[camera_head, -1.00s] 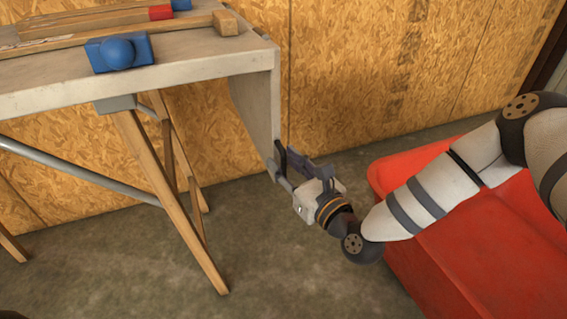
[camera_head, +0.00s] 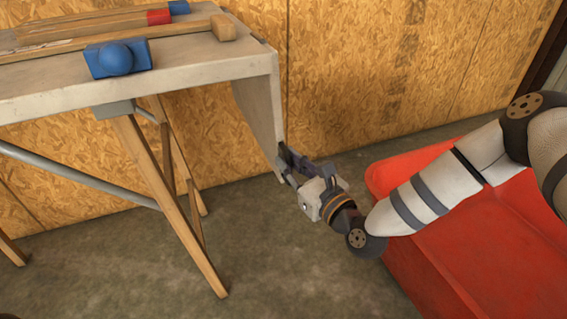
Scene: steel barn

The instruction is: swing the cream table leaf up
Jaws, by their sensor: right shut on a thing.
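The cream table leaf (camera_head: 258,112) hangs down from the right end of the table (camera_head: 190,66). It is near upright, with its lower edge tilted slightly out to the right. My right gripper (camera_head: 285,166) is shut on the leaf's lower edge, reaching in from the right. The fingers partly hide the leaf's bottom corner. My left gripper is not in view.
A blue block with a round knob (camera_head: 118,58) sits near the table's front edge. A wooden mallet (camera_head: 222,27) and a red-and-blue-ended tool (camera_head: 160,15) lie behind it. Wooden trestle legs (camera_head: 170,190) stand below. My red base fills the lower right.

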